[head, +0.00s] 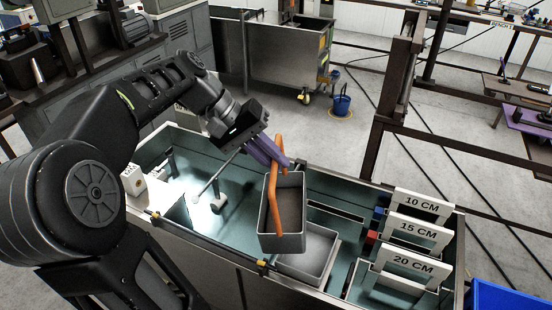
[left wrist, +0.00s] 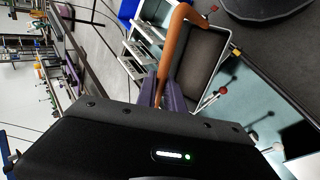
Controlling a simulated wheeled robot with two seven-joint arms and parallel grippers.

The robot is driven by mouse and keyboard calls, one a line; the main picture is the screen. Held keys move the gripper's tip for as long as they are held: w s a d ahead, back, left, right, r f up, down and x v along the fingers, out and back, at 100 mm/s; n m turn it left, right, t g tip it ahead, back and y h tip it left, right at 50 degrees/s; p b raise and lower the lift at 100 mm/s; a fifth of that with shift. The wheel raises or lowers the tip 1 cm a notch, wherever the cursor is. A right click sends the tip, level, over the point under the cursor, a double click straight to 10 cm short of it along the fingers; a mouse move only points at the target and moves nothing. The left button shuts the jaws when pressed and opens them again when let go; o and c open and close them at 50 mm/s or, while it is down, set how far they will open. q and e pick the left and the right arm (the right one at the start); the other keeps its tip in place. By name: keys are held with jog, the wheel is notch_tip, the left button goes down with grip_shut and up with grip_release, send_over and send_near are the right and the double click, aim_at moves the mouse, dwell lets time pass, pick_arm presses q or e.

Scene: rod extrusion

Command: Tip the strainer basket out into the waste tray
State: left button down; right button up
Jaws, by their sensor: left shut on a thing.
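The strainer basket (head: 283,236) is a grey open box with a tall orange handle (head: 277,185). My left gripper (head: 277,153) has purple fingers and is shut on the handle near its top. The basket hangs roughly upright, its dark inside facing up; whether anything lies in it I cannot tell. The left wrist view also shows the basket (left wrist: 196,62) and the purple fingers (left wrist: 160,92) at the handle. A pale grey tray (head: 318,262), which looks like the waste tray, is below and just right of the basket, partly hidden by it. My right gripper is not in view.
The tray sits in a long teal-lined trough (head: 340,188). White plates marked 10 CM (head: 421,206), 15 CM (head: 417,232) and 20 CM (head: 400,264) stand at the right. A thin metal rod (head: 218,178) is left of the basket. A blue bin (head: 505,298) is at lower right.

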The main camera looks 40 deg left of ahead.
pick_arm(q)
jog(key=s+a+p, duration=0.1)
jog(key=a+t+h+p, duration=0.1)
jog(key=p, duration=0.1)
jog(key=shift+s+f+h, duration=0.25)
jog(key=shift+s+h, duration=0.05)
jog(key=shift+s, duration=0.05)
dwell(0.8)
